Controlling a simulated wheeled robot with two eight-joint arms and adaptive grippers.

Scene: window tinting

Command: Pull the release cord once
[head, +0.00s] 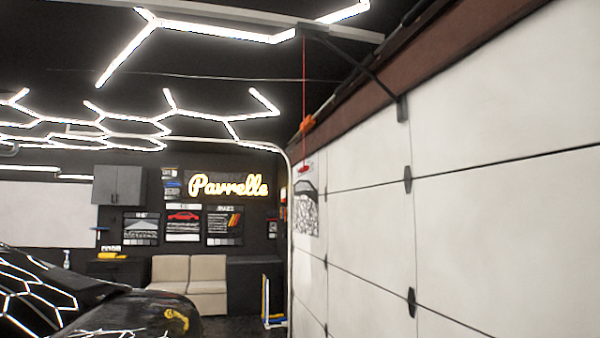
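A thin red release cord (304,90) hangs straight down from the dark bracket under the ceiling rail (250,20). A small red handle (304,169) is at its lower end, in front of the white garage door's far end. The cord hangs free, with nothing touching it that I can see. Neither of my grippers is in view.
The white sectional garage door (480,120) fills the right side, with dark hinges along its seams. A dark glossy car (110,310) is at the lower left. A beige sofa (188,275) and grey wall cabinet (117,185) are at the back.

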